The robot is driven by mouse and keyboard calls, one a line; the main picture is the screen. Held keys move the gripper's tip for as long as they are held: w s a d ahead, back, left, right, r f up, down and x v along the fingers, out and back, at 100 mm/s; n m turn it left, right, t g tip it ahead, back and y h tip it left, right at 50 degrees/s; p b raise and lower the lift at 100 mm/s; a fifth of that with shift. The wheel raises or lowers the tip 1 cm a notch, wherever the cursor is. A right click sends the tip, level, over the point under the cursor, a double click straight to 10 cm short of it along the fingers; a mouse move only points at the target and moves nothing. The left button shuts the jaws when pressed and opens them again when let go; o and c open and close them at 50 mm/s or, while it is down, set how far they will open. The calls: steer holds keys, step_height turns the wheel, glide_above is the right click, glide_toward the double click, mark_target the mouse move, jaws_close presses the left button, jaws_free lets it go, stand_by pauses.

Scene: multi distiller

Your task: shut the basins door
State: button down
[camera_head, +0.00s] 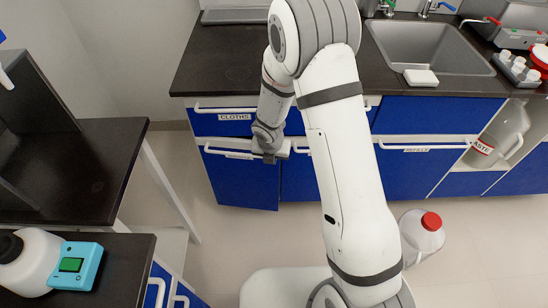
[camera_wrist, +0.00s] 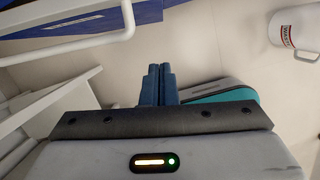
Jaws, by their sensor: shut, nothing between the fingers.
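The basins door (camera_head: 245,184) is a blue panel with a white top band and bar handle, under the counter at left. Its label is partly hidden and I cannot read it. The door appears ajar, its right side standing out from the cabinet front. My gripper (camera_head: 270,158) is at the door's upper right edge, near the handle's right end; I cannot tell whether it touches. In the wrist view my gripper (camera_wrist: 158,84) has its blue fingers shut and empty. A white bar handle (camera_wrist: 75,46) and a blue panel (camera_wrist: 88,18) show at upper left.
The CLOTHS drawer (camera_head: 222,124) is above the door and looks shut. A red-capped jug (camera_head: 422,236) stands on the floor at right. A dark bench (camera_head: 75,170) is at left. Free floor (camera_head: 225,245) lies between bench and cabinets. A WASTE jug (camera_wrist: 297,30) shows in the wrist view.

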steer(key=p+v, duration=0.2)
steer(key=v, duration=0.5)
steer(key=w+f+m+b, duration=0.4)
steer(key=m+b, duration=0.6)
steer(key=m, duration=0.7)
steer(key=w+f+m+t+b, duration=0.1)
steer(key=w+f+m+b, duration=0.3)
steer(key=m+b, duration=0.6)
steer(key=shift+f+m+t, duration=0.3)
steer(key=shift+f+m, duration=0.4)
steer(key=shift+m, duration=3.4)
